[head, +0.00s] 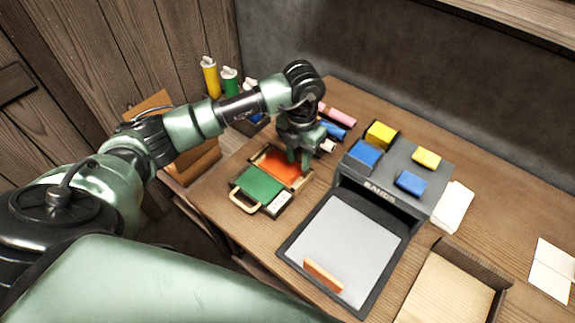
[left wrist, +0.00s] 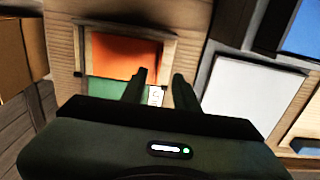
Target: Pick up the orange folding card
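The orange folding card (head: 275,163) lies in a shallow wooden tray next to a green card (head: 258,187). In the left wrist view the orange card (left wrist: 120,58) fills the far part of the tray, and the green card (left wrist: 103,88) is partly hidden by my gripper. My left gripper (head: 299,163) points down over the right side of the orange card. In the left wrist view its two fingers (left wrist: 161,80) are apart with nothing between them. I cannot tell whether the fingertips touch the card. My right gripper is not in view.
A grey stand (head: 398,175) with blue and yellow blocks is right of the tray. In front of it lies a dark-framed grey panel (head: 345,240) with an orange-brown block (head: 323,275). Blue and pink rolls (head: 337,115) lie behind the gripper. An open box (head: 487,265) is at lower right.

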